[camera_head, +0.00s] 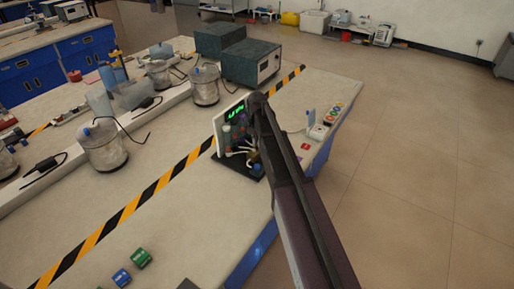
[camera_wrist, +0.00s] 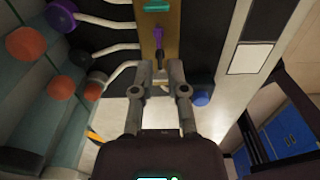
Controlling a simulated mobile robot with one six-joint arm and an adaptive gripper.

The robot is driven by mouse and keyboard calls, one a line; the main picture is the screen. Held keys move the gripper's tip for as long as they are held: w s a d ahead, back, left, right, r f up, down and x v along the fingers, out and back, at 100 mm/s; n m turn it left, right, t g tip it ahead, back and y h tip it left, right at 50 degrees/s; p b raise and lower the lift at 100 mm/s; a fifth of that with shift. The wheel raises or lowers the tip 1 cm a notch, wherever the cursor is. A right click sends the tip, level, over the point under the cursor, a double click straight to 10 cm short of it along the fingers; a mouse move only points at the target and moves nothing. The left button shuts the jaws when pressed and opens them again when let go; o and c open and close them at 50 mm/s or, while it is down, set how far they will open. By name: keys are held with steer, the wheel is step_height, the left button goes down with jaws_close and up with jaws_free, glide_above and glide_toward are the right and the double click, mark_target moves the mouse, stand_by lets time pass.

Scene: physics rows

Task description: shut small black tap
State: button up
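A small panel (camera_head: 222,130) with a green lit display stands on a black base near the bench's right edge. In the wrist view, a small black round knob (camera_wrist: 81,58) sits at the left among white pipes; I cannot tell whether it is the small black tap. A brass strip (camera_wrist: 147,42) with a purple lever (camera_wrist: 158,36) and a green lever (camera_wrist: 157,6) lies ahead of my fingertips. My gripper (camera_wrist: 159,68) has its fingers apart, with nothing seen held between them. Its tips are close to the brass strip; contact cannot be told. My arm hides part of the panel in the head view.
Orange knobs (camera_wrist: 26,44) and a purple knob (camera_wrist: 61,15) stand left of my gripper. A blue knob (camera_wrist: 201,98) is close to its right. Glass vessels (camera_head: 103,147) and a dark box unit (camera_head: 250,62) stand on the bench. The front bench surface is mostly clear.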

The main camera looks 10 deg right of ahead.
steer(key=shift+f+b, duration=0.95)
stand_by(0.6)
steer(key=shift+r+p, duration=0.3)
stand_by(0.6)
steer(key=shift+a, duration=0.1)
jaws_close()
